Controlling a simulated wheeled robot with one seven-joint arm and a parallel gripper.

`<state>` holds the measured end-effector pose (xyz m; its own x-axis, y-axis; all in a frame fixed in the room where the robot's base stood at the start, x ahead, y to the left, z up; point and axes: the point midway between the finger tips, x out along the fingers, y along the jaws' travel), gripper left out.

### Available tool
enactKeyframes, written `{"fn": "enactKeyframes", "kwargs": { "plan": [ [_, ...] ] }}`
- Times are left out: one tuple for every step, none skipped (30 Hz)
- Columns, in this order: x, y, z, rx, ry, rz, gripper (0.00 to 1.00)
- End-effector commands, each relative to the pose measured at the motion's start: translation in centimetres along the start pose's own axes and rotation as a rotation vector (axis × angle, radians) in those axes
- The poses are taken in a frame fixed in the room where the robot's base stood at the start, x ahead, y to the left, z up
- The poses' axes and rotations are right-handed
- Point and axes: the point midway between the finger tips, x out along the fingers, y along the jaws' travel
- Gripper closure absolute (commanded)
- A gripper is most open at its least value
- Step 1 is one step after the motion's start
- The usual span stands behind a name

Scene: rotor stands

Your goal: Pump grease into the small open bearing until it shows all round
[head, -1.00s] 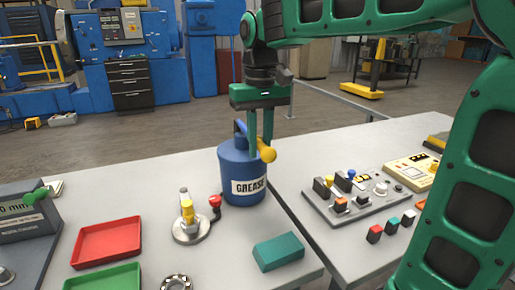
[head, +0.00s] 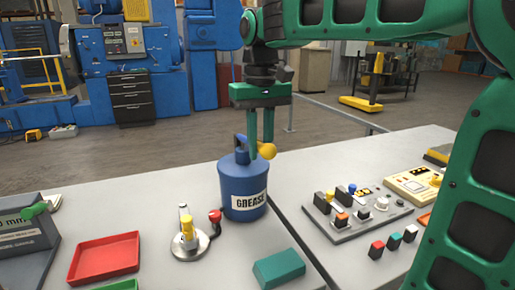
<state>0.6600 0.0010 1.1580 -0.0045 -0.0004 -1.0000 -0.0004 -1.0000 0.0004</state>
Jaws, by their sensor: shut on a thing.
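The blue grease can (head: 242,190), labelled GREASE, stands upright near the table's right edge. A pump lever with a yellow ball end (head: 267,151) is at its top. My gripper (head: 260,152) points down, its fingers shut on the lever beside the ball; the fingers partly hide the lever. No bearing can be made out on the fixture, and no grease shows there.
A red tray (head: 104,258) and part of a green tray (head: 122,285) are at front left. A teal block (head: 279,268) lies in front of the can. A control panel (head: 355,212) with switches stands on the right table, beyond a gap between the tables.

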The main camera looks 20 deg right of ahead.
Motion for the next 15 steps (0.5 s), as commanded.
{"fn": "enactKeyframes", "kwargs": {
  "plan": [
    [-0.24, 0.0, 0.04, 0.0, 0.003, -0.001, 0.77],
    [-0.24, 0.0, 0.04, 0.0, 0.004, -0.001, 0.69],
    [-0.23, 0.0, 0.03, 0.0, 0.004, -0.001, 0.6],
    [-0.22, 0.0, 0.02, 0.0, 0.004, -0.001, 0.59],
    [-0.2, 0.0, 0.01, 0.0, 0.003, -0.001, 0.59],
    [-0.18, 0.0, 0.0, 0.0, 0.003, -0.001, 0.59],
    [-0.16, -0.01, 0.0, 0.0, 0.003, -0.001, 0.59],
    [-0.15, -0.01, -0.01, 0.0, 0.003, -0.001, 0.59],
    [-0.14, -0.01, -0.01, 0.0, 0.003, -0.001, 0.59],
    [-0.14, -0.01, -0.02, 0.0, 0.003, -0.001, 0.59],
    [-0.14, -0.01, -0.02, 0.0, 0.003, -0.001, 0.59],
    [-0.2, -0.01, -0.03, 0.0, 0.003, -0.001, 0.59],
    [-0.29, -0.02, -0.04, 0.0, 0.003, -0.001, 0.59],
    [-0.43, -0.02, -0.05, 0.0, 0.003, -0.001, 0.59],
    [-0.68, -0.02, -0.05, 0.0, 0.003, -0.001, 0.59]
  ]
}}
